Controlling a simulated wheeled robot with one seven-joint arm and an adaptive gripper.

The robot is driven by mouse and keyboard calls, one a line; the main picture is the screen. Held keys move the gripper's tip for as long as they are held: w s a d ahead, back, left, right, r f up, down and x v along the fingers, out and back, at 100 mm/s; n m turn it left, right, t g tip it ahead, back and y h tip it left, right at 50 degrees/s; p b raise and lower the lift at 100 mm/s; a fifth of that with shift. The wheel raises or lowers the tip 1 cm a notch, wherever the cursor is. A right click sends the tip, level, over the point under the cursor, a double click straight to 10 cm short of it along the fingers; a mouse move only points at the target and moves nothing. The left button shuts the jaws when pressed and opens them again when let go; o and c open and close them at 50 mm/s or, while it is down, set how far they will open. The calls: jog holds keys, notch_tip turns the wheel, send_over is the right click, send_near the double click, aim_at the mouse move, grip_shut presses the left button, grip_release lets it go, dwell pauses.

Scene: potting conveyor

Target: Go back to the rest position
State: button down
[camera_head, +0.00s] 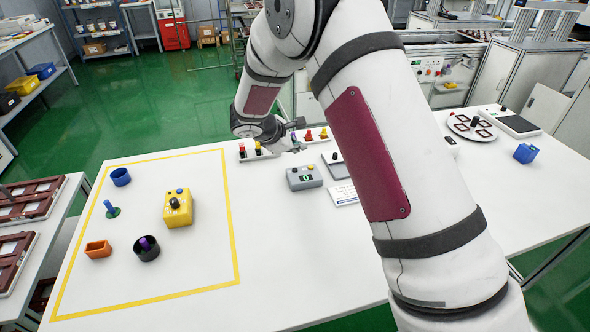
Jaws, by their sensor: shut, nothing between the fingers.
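My gripper (298,143) shows small near the far edge of the white table, above or beside a strip of small coloured pegs. Its fingers look shut and empty, though they are small and partly lost against the things behind. My white arm, with dark red panels, rises from the lower right, bends at the top of the view and comes down to the wrist left of centre. It hides part of the table's middle and right. No marker of a rest position shows.
A yellow-taped area on the white table (270,270) holds a yellow box (178,212), blue cup (121,177), blue peg (110,207), orange tray (98,251) and black bowl (147,254). A grey display box (304,178) stands near my gripper. The near middle is clear.

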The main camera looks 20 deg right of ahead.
jog(key=shift+r, duration=0.1)
dwell(0.6)
jog(key=s+d+r+m+g+y, duration=0.1)
jog(key=s+d+r+m, duration=0.25)
jog(key=s+r, duration=0.55)
jog(key=s+d+r+m+g+y, duration=0.1)
jog(key=s+d+r+m, duration=0.1)
jog(key=s+r+m, duration=0.5)
jog(key=s+a+r+m+y, duration=0.1)
jog(key=s+m, duration=0.1)
jog(key=s, duration=0.6)
jog(key=s+a+r+m+t+y, duration=0.1)
jog(key=s+a+r+y, duration=0.1)
jog(key=s, duration=0.7)
jog(key=s+a+r+m+y, duration=0.2)
jog(key=s, duration=0.6)
jog(key=shift+s+a+r+m+t, duration=0.25)
jog(key=shift+m+t, duration=0.05)
jog(key=shift+m, duration=0.05)
